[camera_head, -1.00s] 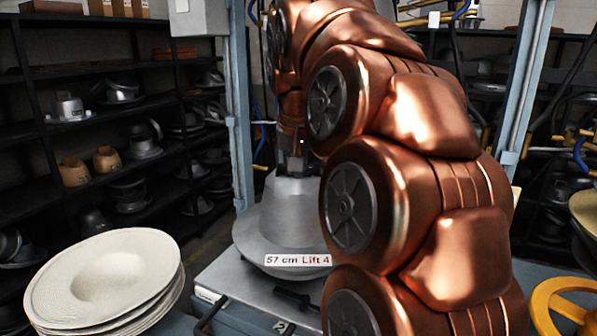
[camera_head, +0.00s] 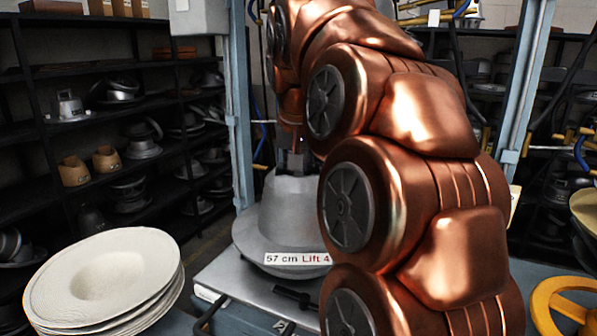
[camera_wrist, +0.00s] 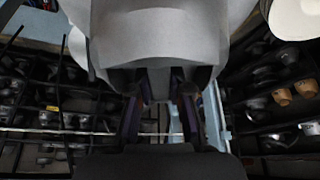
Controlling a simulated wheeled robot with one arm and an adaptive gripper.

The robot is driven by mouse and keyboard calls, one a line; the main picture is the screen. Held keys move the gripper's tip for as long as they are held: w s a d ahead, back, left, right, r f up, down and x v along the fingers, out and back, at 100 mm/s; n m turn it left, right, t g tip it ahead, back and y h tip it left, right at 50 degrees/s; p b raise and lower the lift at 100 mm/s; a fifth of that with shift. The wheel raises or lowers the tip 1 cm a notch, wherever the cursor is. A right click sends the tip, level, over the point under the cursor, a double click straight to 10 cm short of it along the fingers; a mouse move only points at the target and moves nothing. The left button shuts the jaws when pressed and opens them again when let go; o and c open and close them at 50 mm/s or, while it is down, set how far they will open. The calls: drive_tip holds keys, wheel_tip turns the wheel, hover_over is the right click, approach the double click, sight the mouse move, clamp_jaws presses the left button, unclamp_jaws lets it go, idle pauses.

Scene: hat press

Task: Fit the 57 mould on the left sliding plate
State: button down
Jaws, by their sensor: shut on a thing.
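The grey metal 57 mould (camera_head: 285,215), hat-shaped with a wide brim, is upright at the left sliding plate (camera_head: 225,275). Its label reads "57 cm Lift 4". Its brim is over the plate; I cannot tell whether it rests fully on it. My gripper (camera_head: 291,165) is at the top of the mould and shut on it. The wrist view shows the fingers (camera_wrist: 161,88) closed in at the mould's top, with the grey mould body (camera_wrist: 160,35) filling the upper middle. My copper arm hides the mould's right side and part of the plate.
A stack of cream felt hat blanks (camera_head: 100,280) stands at the lower left. A blue press post (camera_head: 240,120) rises behind the plate, another (camera_head: 525,100) at right. Dark shelves (camera_head: 90,130) with moulds line the left. A yellow handwheel (camera_head: 565,305) is at lower right.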

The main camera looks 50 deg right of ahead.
drive_tip(key=shift+f+b, duration=0.55)
drive_tip(key=shift+b, duration=0.05)
idle(0.5)
drive_tip(key=c, duration=1)
unclamp_jaws()
drive_tip(key=shift+v, duration=3.75)
drive_tip(key=shift+f, duration=0.1)
